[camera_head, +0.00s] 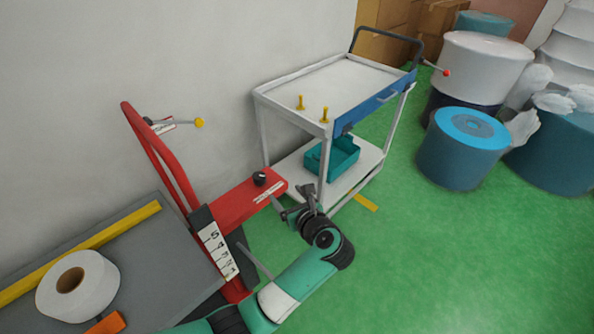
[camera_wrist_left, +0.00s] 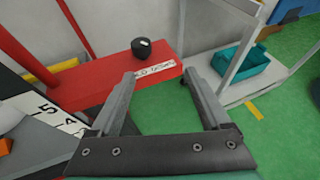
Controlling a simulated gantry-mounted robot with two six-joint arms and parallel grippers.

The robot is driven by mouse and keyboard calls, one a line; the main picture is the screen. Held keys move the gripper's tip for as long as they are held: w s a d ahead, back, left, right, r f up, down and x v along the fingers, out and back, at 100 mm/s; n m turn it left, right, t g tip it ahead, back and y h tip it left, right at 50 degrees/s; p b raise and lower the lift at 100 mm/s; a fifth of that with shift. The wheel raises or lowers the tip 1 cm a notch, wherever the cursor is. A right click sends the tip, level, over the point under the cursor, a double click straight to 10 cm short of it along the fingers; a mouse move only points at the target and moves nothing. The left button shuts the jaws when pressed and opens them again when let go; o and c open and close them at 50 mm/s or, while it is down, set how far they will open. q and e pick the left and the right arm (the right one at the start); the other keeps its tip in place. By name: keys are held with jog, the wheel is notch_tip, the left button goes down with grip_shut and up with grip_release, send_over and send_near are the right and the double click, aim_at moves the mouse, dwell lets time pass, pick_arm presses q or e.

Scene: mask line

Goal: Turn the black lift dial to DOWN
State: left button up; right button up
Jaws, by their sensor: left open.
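The black lift dial (camera_head: 260,178) sits on top of the red arm of the lift (camera_head: 232,203), near its free end. A white label with lettering lies beside it; the lettering is too small to read surely. In the left wrist view the dial (camera_wrist_left: 141,48) is a round black knob with a small white mark on top. My left gripper (camera_head: 281,206) is open and empty, beside the red arm's edge. In the left wrist view its two fingers (camera_wrist_left: 160,78) point toward the label, with the dial beyond them, apart from them. My right gripper does not show.
A white trolley (camera_head: 262,92) with a teal bin (camera_head: 338,163) on its lower shelf stands behind the dial. A grey table (camera_head: 158,248) with a white roll (camera_head: 88,294) is at the left. Large rolls stand at the right.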

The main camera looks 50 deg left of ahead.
aim_at(260, 177)
pick_arm(q)
jog(key=shift+n+g, duration=0.4)
jog(key=shift+g, duration=0.2)
jog(key=b+x, duration=0.1)
jog(key=x, duration=0.3)
jog(key=s+r+b+x, duration=0.1)
jog(key=b+x, duration=0.1)
jog(key=x, duration=0.3)
jog(key=s+a+b+x, duration=0.1)
jog(key=x, duration=0.3)
jog(key=shift+s+a+r, duration=0.2)
jog(key=shift+a+r, duration=0.1)
jog(key=shift+a, duration=0.1)
jog(key=shift+w+a+b, duration=0.1)
jog(key=shift+a+b, duration=0.2)
jog(key=shift+a, duration=0.05)
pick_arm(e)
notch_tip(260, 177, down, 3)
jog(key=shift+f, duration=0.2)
